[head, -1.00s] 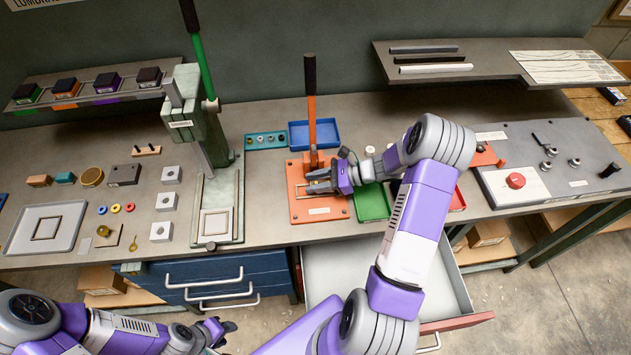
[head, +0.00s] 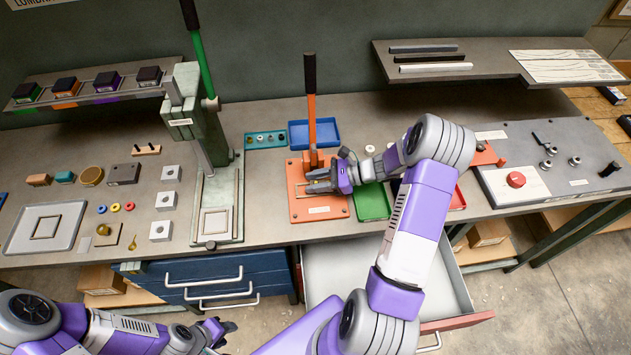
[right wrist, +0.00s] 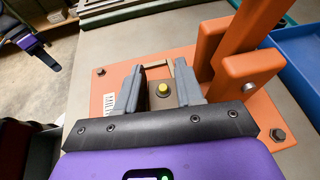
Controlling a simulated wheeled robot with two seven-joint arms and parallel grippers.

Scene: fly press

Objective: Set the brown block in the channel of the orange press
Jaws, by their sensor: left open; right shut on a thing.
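The orange press (head: 320,207) stands at the middle of the bench with its lever upright; its base plate (right wrist: 95,100) also shows in the right wrist view. My right gripper (head: 318,182) is low over the press base, in front of the lever post. In the right wrist view its fingers (right wrist: 158,90) stand apart on either side of a small brownish piece with a yellow round spot (right wrist: 163,90), which I take for the brown block. The fingers hide most of it and the channel, so I cannot tell how it sits. My left gripper (head: 222,328) is open and empty, below the bench front.
A green press (head: 215,205) stands left of the orange one. A blue tray (head: 314,133) lies behind it and a green tray (head: 372,203) to its right. Several small parts and blocks lie on the left bench. An open drawer (head: 375,265) juts out in front.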

